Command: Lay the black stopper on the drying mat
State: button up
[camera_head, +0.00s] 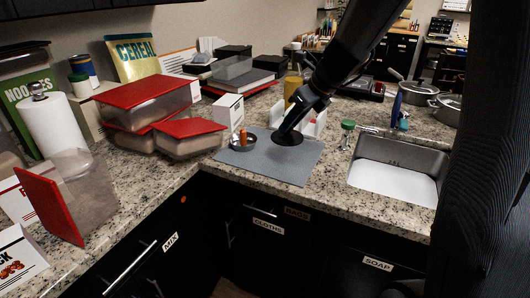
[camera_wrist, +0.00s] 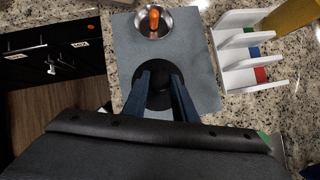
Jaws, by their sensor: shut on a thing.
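The black stopper (camera_head: 287,138) is a dark round disc at the end of my gripper (camera_head: 290,128), over the grey drying mat (camera_head: 290,172). In the wrist view the stopper (camera_wrist: 153,108) sits between the two fingers of my gripper (camera_wrist: 158,82), which are shut on it. It overlaps the middle of the mat (camera_wrist: 200,65) in both views. I cannot tell whether the stopper touches the mat or hangs just above it. The fingers hide part of the stopper.
A metal bowl (camera_head: 243,146) with an orange object sits on the mat's left part. A white rack (camera_head: 314,124) stands behind the mat. Red-lidded containers (camera_head: 190,128) crowd the left.

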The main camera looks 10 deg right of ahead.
notch_tip(320, 180, down, 9)
jog(key=shift+w+r+b, duration=0.1)
jog(key=shift+b, duration=0.35)
jog(key=shift+f, duration=0.25)
jog(key=o, duration=1.1)
jog(key=shift+c, duration=0.2)
